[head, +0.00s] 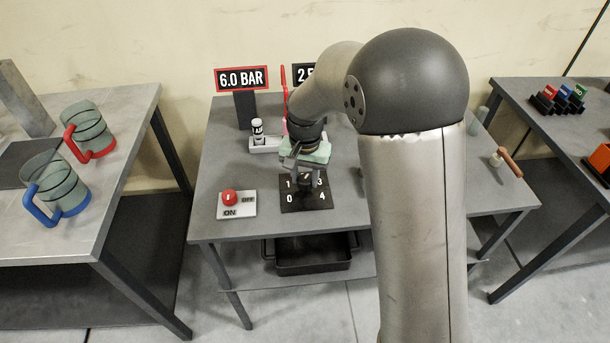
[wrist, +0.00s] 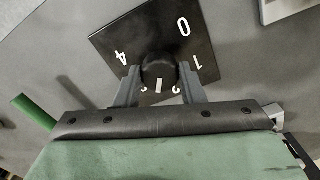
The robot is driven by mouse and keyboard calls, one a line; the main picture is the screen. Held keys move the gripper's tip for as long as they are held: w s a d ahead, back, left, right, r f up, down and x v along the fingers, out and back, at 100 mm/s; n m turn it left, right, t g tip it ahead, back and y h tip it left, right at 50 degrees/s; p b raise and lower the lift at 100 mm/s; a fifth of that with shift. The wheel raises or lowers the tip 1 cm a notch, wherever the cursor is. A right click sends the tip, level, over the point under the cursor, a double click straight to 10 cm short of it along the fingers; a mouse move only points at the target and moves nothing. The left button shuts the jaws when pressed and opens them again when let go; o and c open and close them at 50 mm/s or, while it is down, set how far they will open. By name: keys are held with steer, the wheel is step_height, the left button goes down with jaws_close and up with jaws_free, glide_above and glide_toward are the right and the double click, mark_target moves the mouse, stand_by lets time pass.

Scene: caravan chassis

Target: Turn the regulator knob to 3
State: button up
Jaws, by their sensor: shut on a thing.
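The regulator knob (wrist: 158,68) is a round black knob on a square black plate (head: 306,205) marked 0 to 4. The plate also shows in the wrist view (wrist: 150,32). My gripper (head: 304,182) reaches down over the plate. In the wrist view my gripper (wrist: 160,76) has one finger on each side of the knob and is shut on it. A short white mark shows at the knob's lower edge, between two partly hidden numerals that look like 2 and 3. In the head view the gripper hides most of the knob and the 2.
A red button on an ON/OFF plate (head: 246,205) lies left of the dial. Behind stand a 6.0 BAR sign (head: 241,79) and a second, partly hidden sign. A small labelled bottle (head: 257,130) stands in a grey holder. Side tables hold jugs (head: 62,186) and coloured blocks (head: 562,98).

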mark_target(305, 179)
steer(key=m, duration=0.5)
steer(key=shift+r+p, duration=0.1)
steer(key=shift+p, duration=0.2)
steer(key=shift+w+m, duration=0.1)
steer(key=shift+m, duration=0.2)
steer(key=o, duration=1)
step_height(305, 179, up, 17)
steer(key=shift+r, duration=0.2)
steer(key=s+d+f+n+p, duration=0.1)
steer(key=s+d+f+n, duration=0.1)
steer(key=s, duration=0.6)
steer(key=s+d+f+n, duration=0.2)
steer(key=s+d+n, duration=0.2)
steer(key=s+d, duration=0.3)
steer(key=s+d+f+n+p, duration=0.1)
steer(key=s+d+f+n, duration=0.1)
steer(key=s, duration=0.8)
steer(key=shift+s+d+f+n+p, duration=0.1)
steer(key=shift+d+f+n+p, duration=0.15)
steer(key=shift+d, duration=0.4)
steer(key=shift+d+f+n+p, duration=0.1)
steer(key=shift+d+n, duration=0.15)
steer(key=shift+d, duration=0.35)
